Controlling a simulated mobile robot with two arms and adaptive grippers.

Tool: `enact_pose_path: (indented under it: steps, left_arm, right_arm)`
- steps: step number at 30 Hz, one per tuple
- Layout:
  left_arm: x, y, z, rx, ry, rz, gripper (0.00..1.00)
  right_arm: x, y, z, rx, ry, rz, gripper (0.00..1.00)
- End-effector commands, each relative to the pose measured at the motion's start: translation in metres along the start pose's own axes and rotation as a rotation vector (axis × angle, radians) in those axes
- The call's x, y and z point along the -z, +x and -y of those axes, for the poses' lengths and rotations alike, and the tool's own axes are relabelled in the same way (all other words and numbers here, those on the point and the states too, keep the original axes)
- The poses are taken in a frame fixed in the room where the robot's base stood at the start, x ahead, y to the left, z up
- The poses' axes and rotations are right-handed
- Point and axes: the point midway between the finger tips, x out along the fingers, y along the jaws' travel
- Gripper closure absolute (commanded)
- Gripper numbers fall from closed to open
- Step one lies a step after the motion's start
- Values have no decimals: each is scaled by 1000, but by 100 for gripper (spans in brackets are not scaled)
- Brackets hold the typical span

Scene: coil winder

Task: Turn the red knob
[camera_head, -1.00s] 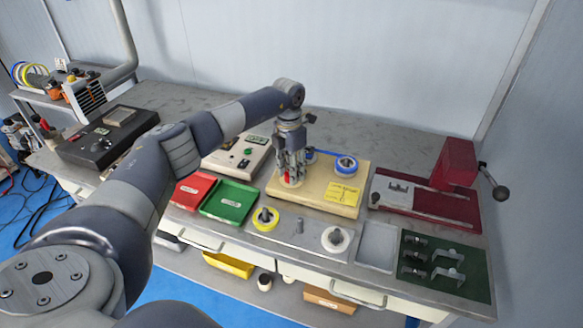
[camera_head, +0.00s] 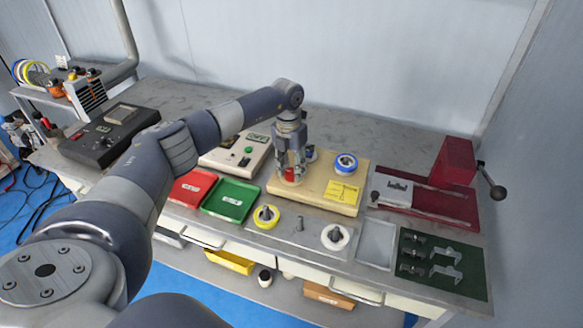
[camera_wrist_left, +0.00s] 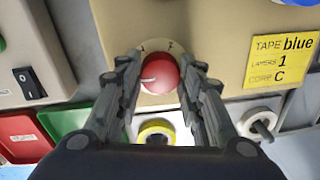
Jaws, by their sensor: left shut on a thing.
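The red knob (camera_wrist_left: 160,74) sits on the beige board (camera_head: 315,193) and shows between my left gripper's fingers in the left wrist view. A white pointer line on it points to the left. My left gripper (camera_head: 291,176) comes down over the knob from above, with its fingers shut on the knob's two sides. In the head view the knob (camera_head: 290,176) is mostly hidden by the fingers. My right gripper is not in view.
A yellow note (camera_wrist_left: 282,60) reads "TAPE blue, LAYERS 1, CORE C". A blue tape roll (camera_head: 346,164) sits on the board. A control box (camera_head: 236,155) and red (camera_head: 191,188) and green (camera_head: 229,201) trays stand to the left. A red press (camera_head: 452,170) stands to the right.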

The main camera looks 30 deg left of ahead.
Motion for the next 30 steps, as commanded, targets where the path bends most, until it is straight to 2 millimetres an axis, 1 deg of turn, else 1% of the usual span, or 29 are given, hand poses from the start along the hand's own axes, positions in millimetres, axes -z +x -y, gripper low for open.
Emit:
enact_pose_path:
  steps: [5,6,7,8,17,20,23,26,30]
  left_arm:
    - [0,0,0,0,-2,2,89]
    - [0,0,0,0,-2,2,56]
    - [0,0,0,0,-2,2,49]
    - [0,0,0,0,-2,1,45]
    - [0,0,0,0,-1,1,45]
    - [-1,-5,0,0,0,2,45]
    - [-1,-17,0,1,-1,3,45]
    - [-1,-37,-1,1,-1,4,45]
    - [-1,-68,0,0,0,5,45]
  right_arm:
    - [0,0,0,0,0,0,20]
    - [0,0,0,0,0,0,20]
    - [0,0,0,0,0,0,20]
    - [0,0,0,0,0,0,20]
    - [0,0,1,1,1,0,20]
    - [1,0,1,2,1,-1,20]
    - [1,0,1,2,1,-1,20]
    - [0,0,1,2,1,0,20]
    - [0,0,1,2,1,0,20]
